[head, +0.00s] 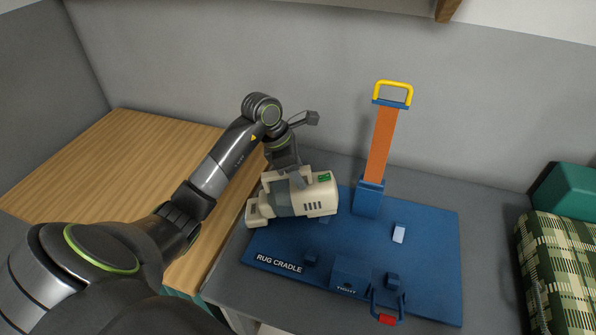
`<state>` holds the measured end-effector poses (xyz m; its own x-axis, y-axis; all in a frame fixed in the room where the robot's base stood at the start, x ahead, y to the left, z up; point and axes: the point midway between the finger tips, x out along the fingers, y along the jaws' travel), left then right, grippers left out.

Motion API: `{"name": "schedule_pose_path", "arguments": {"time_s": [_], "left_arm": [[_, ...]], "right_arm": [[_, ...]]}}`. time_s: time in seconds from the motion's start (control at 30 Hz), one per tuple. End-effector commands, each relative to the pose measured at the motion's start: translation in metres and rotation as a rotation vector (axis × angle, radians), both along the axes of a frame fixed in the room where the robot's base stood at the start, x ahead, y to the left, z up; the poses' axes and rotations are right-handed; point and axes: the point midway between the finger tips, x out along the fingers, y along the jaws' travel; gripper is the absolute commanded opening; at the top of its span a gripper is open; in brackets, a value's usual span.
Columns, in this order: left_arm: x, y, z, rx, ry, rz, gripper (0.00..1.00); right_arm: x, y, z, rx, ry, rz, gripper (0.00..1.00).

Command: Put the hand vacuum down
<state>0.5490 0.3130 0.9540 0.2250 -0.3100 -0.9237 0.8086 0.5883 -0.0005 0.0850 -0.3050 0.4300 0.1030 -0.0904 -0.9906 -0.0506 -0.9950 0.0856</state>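The hand vacuum (318,197) is cream with grey parts and a small green panel. It is over the back-left part of the blue board marked RUG CRADLE (430,250), with its left end past the board's edge. My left gripper (296,186) comes down on the vacuum from above, and its grey fingers appear closed around the body. The fingertips are partly hidden. I cannot tell whether the vacuum's underside touches the board. My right gripper is not in view.
An orange upright strap with a yellow handle (393,92) stands at the board's back. Small blue blocks and a red-tipped latch (387,318) are at its front. A wooden surface (110,170) is left; a green plaid bundle (560,262) is right.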

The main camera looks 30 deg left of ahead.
Motion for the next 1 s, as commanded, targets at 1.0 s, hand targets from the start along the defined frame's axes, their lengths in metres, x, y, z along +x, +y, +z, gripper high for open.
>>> {"name": "schedule_pose_path", "arguments": {"time_s": [1.0], "left_arm": [[-0.022, 0.032, 0.103, 0.005, -0.003, 0.001, 0.45]], "right_arm": [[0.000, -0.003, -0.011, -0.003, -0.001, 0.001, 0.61]]}}
